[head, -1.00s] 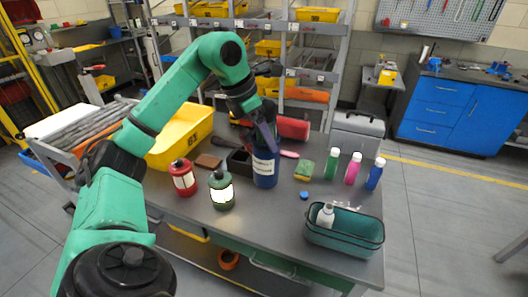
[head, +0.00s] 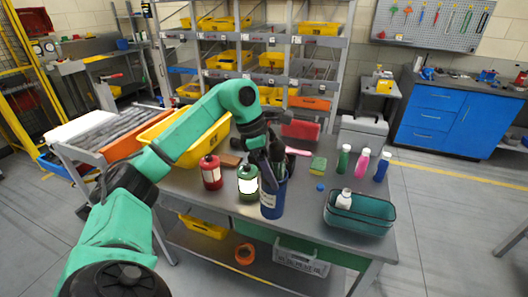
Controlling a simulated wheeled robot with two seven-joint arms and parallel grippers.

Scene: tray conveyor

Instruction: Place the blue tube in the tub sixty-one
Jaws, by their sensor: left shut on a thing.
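My left gripper (head: 266,160) is shut on a dark blue canister (head: 269,203) with a white label, holding it from above near the bench's front. The fingertips are partly hidden at its top. A slim blue tube with a white cap (head: 382,168) stands at the right of the bench, apart from the gripper. The yellow tub (head: 212,142) is at the back left, partly behind my left arm; its number is hidden now but read 61 earlier. My right gripper is not in view.
A red canister (head: 211,174) and a green canister (head: 248,182) stand left of the held one. Green (head: 343,160) and pink (head: 361,165) tubes stand by the blue tube. A teal bin (head: 360,219) holds a white bottle (head: 344,199). A green sponge (head: 318,164) lies mid-bench.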

